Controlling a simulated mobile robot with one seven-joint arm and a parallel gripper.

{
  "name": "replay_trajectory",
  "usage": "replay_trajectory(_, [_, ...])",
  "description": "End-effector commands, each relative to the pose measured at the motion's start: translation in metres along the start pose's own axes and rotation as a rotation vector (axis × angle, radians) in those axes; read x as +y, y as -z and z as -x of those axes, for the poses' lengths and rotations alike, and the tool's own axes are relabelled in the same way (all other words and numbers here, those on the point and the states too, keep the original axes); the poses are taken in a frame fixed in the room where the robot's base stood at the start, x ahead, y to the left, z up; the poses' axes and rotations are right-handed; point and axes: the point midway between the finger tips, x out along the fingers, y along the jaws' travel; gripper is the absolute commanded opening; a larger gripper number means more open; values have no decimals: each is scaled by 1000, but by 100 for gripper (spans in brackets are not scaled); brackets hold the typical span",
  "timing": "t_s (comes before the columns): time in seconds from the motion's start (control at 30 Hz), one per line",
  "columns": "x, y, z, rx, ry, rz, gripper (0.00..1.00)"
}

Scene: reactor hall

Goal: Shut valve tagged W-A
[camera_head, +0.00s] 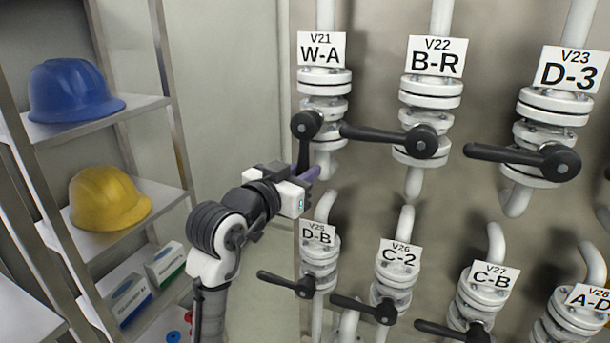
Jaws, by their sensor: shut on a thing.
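The valve tagged W-A (322,109) is at the upper middle, under a white tag (321,49) reading V21 W-A. Its black lever (304,151) hangs from a round hub and points down, along the line of the pipe. My gripper (307,174) reaches in from the lower left and is shut on the lower end of this lever. The purple fingertips show beside the lever, and the gripper body hides the lever's tip.
The B-R valve (430,96) and D-3 valve (556,108) stand to the right, their levers pointing left. Below is a row with D-B (318,262), C-2 (398,274), C-B (488,290) and A-D. A shelf (140,104) with a blue helmet (72,90) and yellow helmet (106,198) stands left.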

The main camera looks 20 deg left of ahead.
Motion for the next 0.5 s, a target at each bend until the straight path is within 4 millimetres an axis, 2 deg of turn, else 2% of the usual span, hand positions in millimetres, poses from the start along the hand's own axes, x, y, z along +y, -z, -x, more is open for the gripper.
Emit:
replay_trajectory(0.27, [-18,-1,4,-37,5,-197,0])
replay_trajectory(0.5, [-38,7,8,-80,8,-417,0])
